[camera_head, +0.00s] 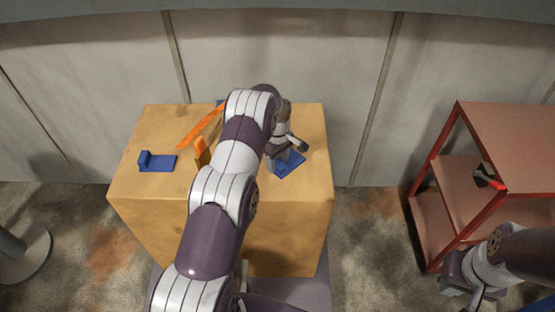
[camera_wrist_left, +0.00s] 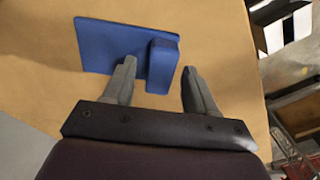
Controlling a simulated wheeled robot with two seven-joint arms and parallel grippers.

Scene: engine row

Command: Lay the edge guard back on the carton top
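The tan carton top (camera_head: 160,122) carries blue L-shaped pieces and orange pieces; I cannot tell which is the edge guard. A long orange strip (camera_head: 200,127) lies slantwise at the back left, and a short orange piece (camera_head: 201,152) shows beside my arm. One blue piece (camera_head: 160,163) is at the left. Another blue piece (camera_head: 291,169) is under my left gripper (camera_head: 284,161); it also shows in the left wrist view (camera_wrist_left: 105,48). My left gripper's fingers are apart, on either side of its raised block, and contact is unclear. My right gripper (camera_head: 466,293) is at the lower right, its fingers unclear.
A red metal shelf (camera_head: 437,187) stands at the right with a small black and red object (camera_head: 488,177) on it. A wall runs behind the carton. My left arm hides the middle of the carton top. The floor between carton and shelf is clear.

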